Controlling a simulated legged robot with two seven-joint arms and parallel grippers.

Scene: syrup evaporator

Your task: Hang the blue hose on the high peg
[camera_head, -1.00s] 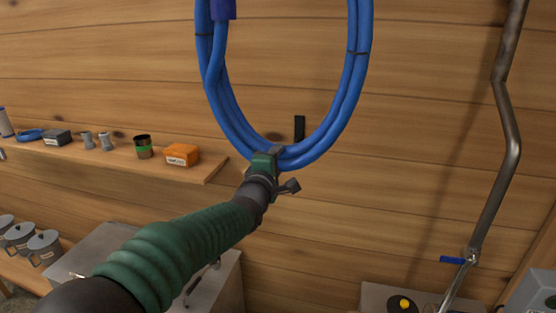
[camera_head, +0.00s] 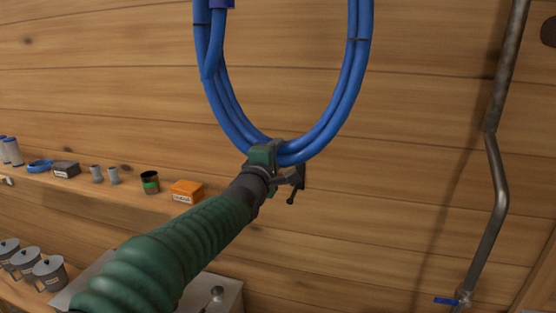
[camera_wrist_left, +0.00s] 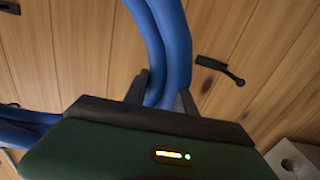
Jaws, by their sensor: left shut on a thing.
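The blue hose (camera_head: 354,95) is a coil hanging as a tall loop in the head view, its top cut off by the upper edge. My left gripper (camera_head: 273,151) is shut on the bottom of the loop, in front of the plank wall. In the left wrist view, the hose (camera_wrist_left: 172,40) passes between the fingers of the left gripper (camera_wrist_left: 162,95). A dark peg-like fitting (camera_head: 301,175) on the wall shows just behind and right of the gripper; a dark fitting with a rounded end (camera_wrist_left: 217,68) shows in the wrist view. I cannot tell if it is the high peg. My right gripper is out of view.
A wooden shelf (camera_head: 100,190) on the left holds an orange box (camera_head: 187,191), a dark cup (camera_head: 150,182) and other small items. Metal pots (camera_head: 48,272) stand lower left. A bent metal pipe (camera_head: 498,190) runs down the right. The wall between loop and pipe is clear.

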